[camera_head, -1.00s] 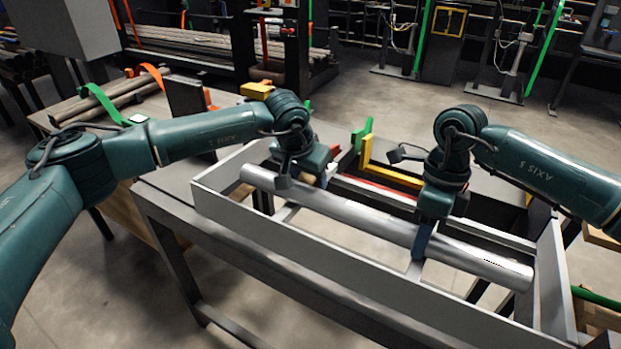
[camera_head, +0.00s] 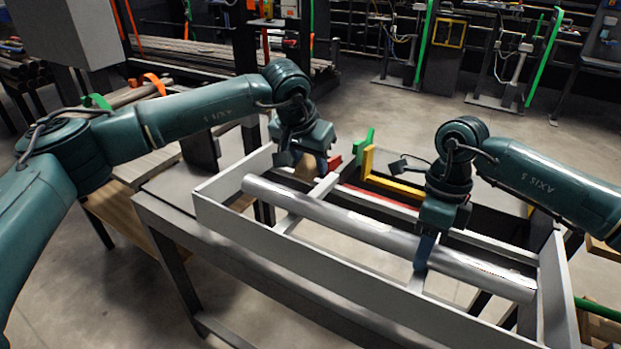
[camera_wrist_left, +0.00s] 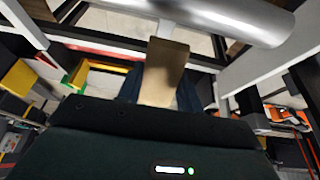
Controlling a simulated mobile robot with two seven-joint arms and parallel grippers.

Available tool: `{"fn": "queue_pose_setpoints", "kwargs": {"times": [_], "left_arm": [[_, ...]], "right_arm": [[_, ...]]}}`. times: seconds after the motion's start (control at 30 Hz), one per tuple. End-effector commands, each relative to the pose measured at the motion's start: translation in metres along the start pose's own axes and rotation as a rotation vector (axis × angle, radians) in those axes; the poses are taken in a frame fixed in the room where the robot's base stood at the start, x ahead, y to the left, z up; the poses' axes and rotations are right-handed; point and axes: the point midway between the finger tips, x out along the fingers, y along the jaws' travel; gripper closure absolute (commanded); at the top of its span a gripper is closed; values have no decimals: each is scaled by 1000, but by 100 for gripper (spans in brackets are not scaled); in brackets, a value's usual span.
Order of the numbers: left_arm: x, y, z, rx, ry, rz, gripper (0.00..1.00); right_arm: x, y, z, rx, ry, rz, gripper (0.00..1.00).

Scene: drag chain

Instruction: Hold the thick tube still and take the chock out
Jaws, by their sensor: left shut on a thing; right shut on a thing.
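The thick tube (camera_head: 345,222) is a long shiny grey cylinder lying along the pale grey frame. My right gripper (camera_head: 424,252) is shut on it right of its middle; its fingertips are partly hidden. The chock (camera_head: 306,171) is a small tan wooden block. My left gripper (camera_head: 302,166) is shut on it, behind the tube's left part. In the left wrist view the chock (camera_wrist_left: 165,72) stands out between the dark fingers, with a gap between it and the tube (camera_wrist_left: 225,16). Its far side is hidden.
The frame's long front wall (camera_head: 300,272) runs below the tube, with crossbars under it. Yellow bracket (camera_head: 390,172), green bracket (camera_head: 362,145) and red parts (camera_head: 334,163) stand just behind, right of my left gripper.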

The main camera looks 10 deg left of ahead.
Motion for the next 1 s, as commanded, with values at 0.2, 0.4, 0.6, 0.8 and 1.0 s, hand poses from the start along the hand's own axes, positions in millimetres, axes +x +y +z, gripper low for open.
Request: {"fn": "queue_pose_setpoints", "kwargs": {"times": [0.2, 0.4, 0.6, 0.8, 1.0], "left_arm": [[-26, 0, -11, 1, 1, 0, 86], [-31, 0, -13, 1, 0, 0, 86], [-30, 0, -13, 1, 0, 0, 86], [-30, 0, -13, 1, 0, 0, 86], [-30, 0, -12, 1, 0, 1, 86]], "right_arm": [[-1, 0, 0, -3, -1, 0, 98], [-1, 1, 0, -4, -1, 0, 98], [-1, 1, 1, -5, -1, 0, 53], [0, 1, 0, -4, -1, 0, 37], [0, 1, 0, -4, 0, 1, 34]]}}
